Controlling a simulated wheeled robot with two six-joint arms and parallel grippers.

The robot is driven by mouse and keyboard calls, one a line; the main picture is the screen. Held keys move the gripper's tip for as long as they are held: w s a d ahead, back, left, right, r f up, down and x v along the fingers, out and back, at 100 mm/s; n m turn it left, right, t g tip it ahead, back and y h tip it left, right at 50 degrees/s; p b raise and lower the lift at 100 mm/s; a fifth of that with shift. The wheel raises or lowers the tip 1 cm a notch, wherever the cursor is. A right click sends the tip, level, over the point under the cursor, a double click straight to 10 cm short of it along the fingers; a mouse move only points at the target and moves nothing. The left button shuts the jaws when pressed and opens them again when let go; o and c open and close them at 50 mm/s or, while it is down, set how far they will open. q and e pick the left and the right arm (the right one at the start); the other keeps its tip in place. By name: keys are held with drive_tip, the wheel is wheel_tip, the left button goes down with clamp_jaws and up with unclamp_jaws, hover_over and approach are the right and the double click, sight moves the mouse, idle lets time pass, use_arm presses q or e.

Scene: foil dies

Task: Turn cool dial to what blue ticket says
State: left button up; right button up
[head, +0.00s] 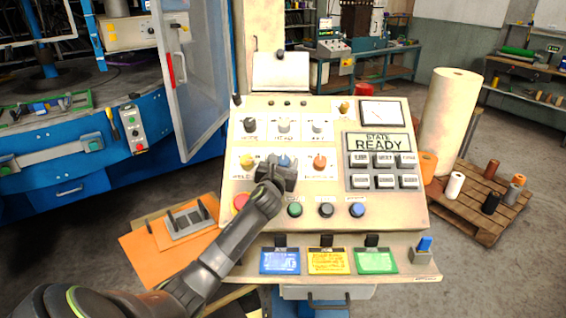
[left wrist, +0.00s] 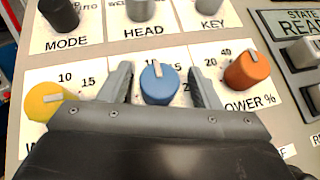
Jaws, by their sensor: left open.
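The blue dial (left wrist: 160,86), whose name label is hidden by my gripper, sits in the panel's second dial row between a yellow dial (left wrist: 52,101) and an orange dial (left wrist: 247,70). Its pale pointer mark points about straight up. My left gripper (head: 277,170) is open, with one finger on each side of the blue dial (head: 285,160); the wrist view shows small gaps beside it. The blue ticket (head: 280,262) stands at the left on the ledge below the panel; its writing is too small to read. My right gripper is out of view.
A yellow ticket (head: 328,262) and a green ticket (head: 375,261) share the ledge. The display (head: 378,143) reads STATE READY.

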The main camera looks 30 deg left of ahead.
use_arm(q)
drive_tip(key=c, duration=1)
drive_tip(key=shift+d+f+n+g+y+b, duration=0.15)
drive_tip(key=shift+n+g+y+b, duration=0.15)
drive_tip(key=shift+n+y+b, duration=0.55)
drive_tip(key=n+g+y+b, duration=0.1)
drive_tip(key=n+y, duration=0.1)
drive_tip(key=n, duration=0.1)
drive_tip(key=shift+n+y, duration=0.25)
drive_tip(key=n+g+y, duration=0.2)
drive_tip(key=n, duration=0.1)
drive_tip(key=shift+g+b, duration=0.3)
drive_tip(key=shift+b, duration=0.1)
drive_tip(key=shift+n+g+y, duration=1)
drive_tip(key=shift+n+g, duration=0.5)
drive_tip(key=shift+n, duration=0.5)
drive_tip(key=o, duration=1)
